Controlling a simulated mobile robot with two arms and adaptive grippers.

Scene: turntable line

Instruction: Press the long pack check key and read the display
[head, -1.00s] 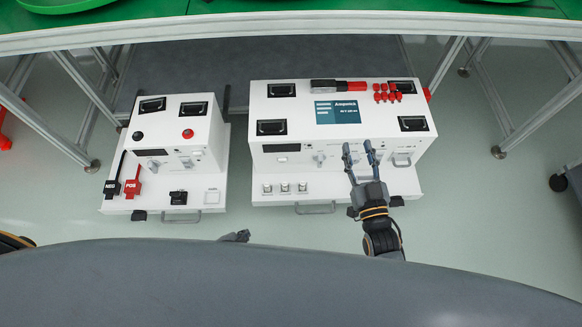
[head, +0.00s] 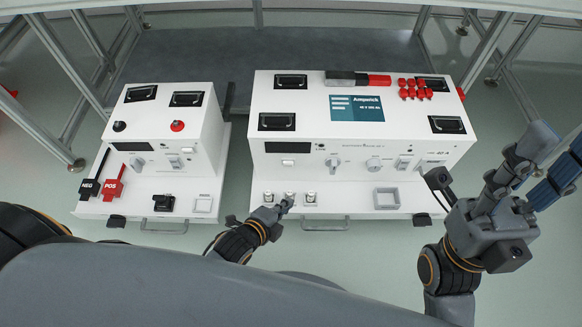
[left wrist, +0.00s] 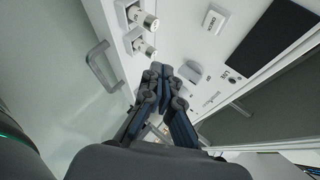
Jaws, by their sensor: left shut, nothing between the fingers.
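The larger white cabinet (head: 300,108) carries a dark, blank-looking display (head: 287,147) on its front, with a small white key (head: 288,162) just below. The left wrist view also shows the display (left wrist: 270,38) and a white key (left wrist: 214,20). My left gripper (head: 286,206) is shut and empty, low at the cabinet's front ledge by the metal posts. In the left wrist view its fingertips (left wrist: 161,70) are together, apart from the key. My right gripper (head: 552,155) is at the right, fingers apart, seemingly empty. I cannot read the key's label.
Metal posts (head: 310,197) stand on the ledge, with a handle (head: 326,224) below. A blue screen (head: 357,108) and red caps (head: 415,90) are on top. A smaller white cabinet (head: 160,115) with black and red plugs (head: 115,183) stands left. Table legs stand behind.

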